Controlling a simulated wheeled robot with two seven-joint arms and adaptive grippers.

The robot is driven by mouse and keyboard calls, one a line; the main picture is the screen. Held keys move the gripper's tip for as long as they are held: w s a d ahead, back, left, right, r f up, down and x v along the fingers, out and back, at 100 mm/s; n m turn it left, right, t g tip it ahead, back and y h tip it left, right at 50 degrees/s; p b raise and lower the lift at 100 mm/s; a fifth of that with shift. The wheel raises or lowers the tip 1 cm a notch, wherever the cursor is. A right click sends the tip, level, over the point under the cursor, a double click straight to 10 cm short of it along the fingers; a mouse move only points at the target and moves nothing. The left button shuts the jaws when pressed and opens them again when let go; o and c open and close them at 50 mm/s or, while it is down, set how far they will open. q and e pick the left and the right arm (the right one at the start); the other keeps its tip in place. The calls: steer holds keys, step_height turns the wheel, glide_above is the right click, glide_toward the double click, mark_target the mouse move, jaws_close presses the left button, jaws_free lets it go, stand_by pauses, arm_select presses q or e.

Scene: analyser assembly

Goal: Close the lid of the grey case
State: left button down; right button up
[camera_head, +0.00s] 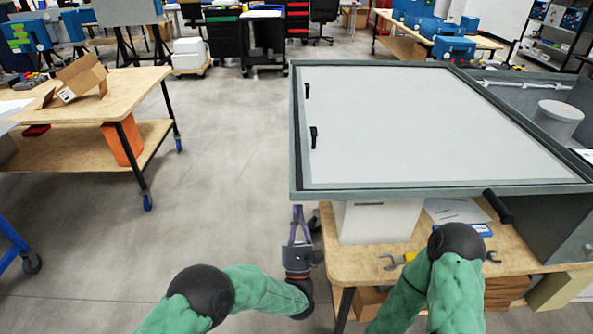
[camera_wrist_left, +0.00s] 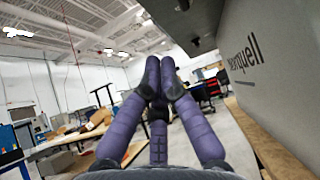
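The grey case's lid (camera_head: 420,125) is swung open to the left. It is a large, flat, pale panel in a grey frame, with two black fittings near its left edge. The case body (camera_head: 560,210) stands at the right, its inside partly visible. My left gripper (camera_head: 298,210) is by the lid's front left corner, its fingers pointing forward. In the left wrist view the purple fingertips (camera_wrist_left: 160,75) meet with nothing between them. A grey face with lettering (camera_wrist_left: 255,85) is close on their right; whether they touch it is unclear. My right gripper is not visible.
A wooden bench (camera_head: 340,255) under the lid carries a white box (camera_head: 375,220) and a wrench (camera_head: 398,260). A white cylinder (camera_head: 558,118) sits inside the case. Another wooden table (camera_head: 110,95) stands at the left, with open floor (camera_head: 220,150) between.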

mark_target(296, 151)
arm_select(q)
steer(key=x, duration=0.3)
steer(key=s+r+x, duration=0.1)
steer(key=x, duration=0.3)
steer(key=s+r+x, duration=0.1)
steer(key=x, duration=0.3)
stand_by(0.5)
